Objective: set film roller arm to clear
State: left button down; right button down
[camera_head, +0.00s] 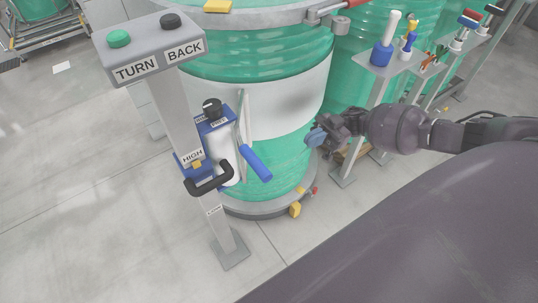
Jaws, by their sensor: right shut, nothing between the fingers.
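The film roller arm seems to be the thin grey bar with the blue grip (255,163), mounted beside a white film roll (226,163) on the post in front of the green drum. The blue grip slants down to the right, in front of the drum's lower part. My left gripper is not in view.
The post carries a TURN/BACK button box (152,48), a black knob (212,109), a HIGH label (192,157) and a black looped handle (208,181). The wrapped green drum (290,100) stands behind. A tool stand (388,62) is at the right.

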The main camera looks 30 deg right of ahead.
jog(key=shift+s, duration=0.1)
jog(key=shift+r, duration=0.1)
dwell(0.3)
jog(key=p, duration=0.2)
send_near(256, 156)
jog(key=a, duration=0.7)
jog(key=shift+s, duration=0.45)
